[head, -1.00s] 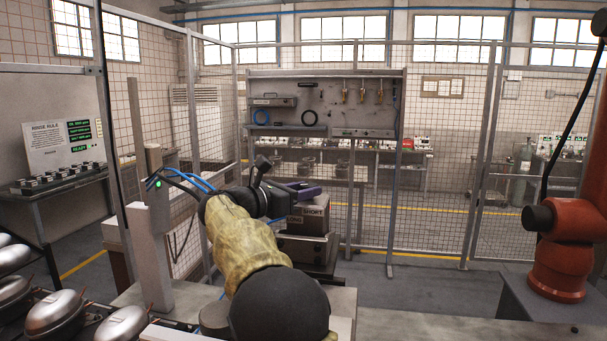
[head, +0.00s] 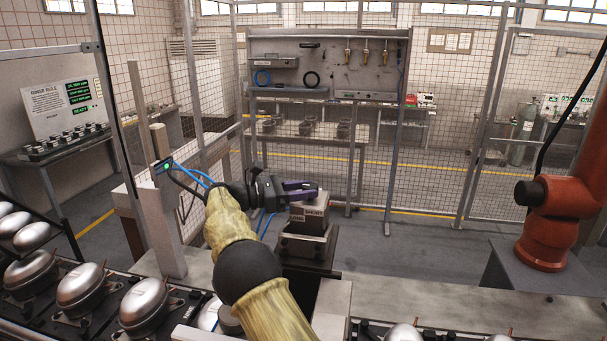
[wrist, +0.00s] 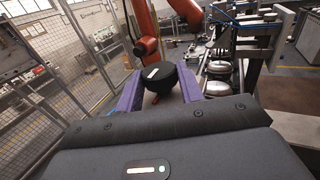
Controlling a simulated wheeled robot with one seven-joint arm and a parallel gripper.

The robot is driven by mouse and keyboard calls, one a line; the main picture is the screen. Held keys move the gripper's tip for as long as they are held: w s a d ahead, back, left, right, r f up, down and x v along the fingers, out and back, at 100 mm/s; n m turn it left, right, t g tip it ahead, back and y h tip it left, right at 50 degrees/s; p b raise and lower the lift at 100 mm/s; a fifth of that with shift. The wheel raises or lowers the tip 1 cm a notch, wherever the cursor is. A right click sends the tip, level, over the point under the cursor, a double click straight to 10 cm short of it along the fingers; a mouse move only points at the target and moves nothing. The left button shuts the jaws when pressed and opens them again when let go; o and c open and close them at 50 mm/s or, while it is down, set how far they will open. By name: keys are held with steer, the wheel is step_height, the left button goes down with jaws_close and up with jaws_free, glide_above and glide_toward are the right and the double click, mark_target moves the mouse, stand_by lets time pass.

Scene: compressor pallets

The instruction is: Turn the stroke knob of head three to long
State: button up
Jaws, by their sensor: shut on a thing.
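The label on the block's front is too small to read surely now. In the wrist view, a round black knob (wrist: 168,77) with a white mark on top sits between the purple fingers (wrist: 130,95). My gripper is shut on this knob. My fingers and wrist hide the knob in the head view. I cannot tell from these views which setting the white mark points to.
A row of silver compressors (head: 145,305) stands at lower left. A pale post (head: 160,225) with a green-lit box is left of my arm. Mesh fencing and a tool board (head: 325,65) stand behind. An orange robot arm (head: 548,220) is at the right.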

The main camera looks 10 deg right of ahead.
steer(key=shift+w+r+m+g+p, duration=0.1)
steer(key=shift+r+m+g+p, duration=0.35)
steer(key=shift+p, duration=0.6)
steer(key=shift+w+d+m+g+p, duration=0.1)
steer(key=shift+m+g+p, duration=0.35)
steer(key=shift+g, duration=0.4)
steer(key=shift+f+m+g, duration=0.15)
steer(key=shift+m+g, duration=0.25)
steer(key=shift+g, duration=0.2)
steer(key=shift+f, duration=0.2)
steer(key=o, duration=1)
steer(key=shift+f, duration=0.1)
steer(key=shift+n+t, duration=0.4)
steer(key=shift+t, duration=0.1)
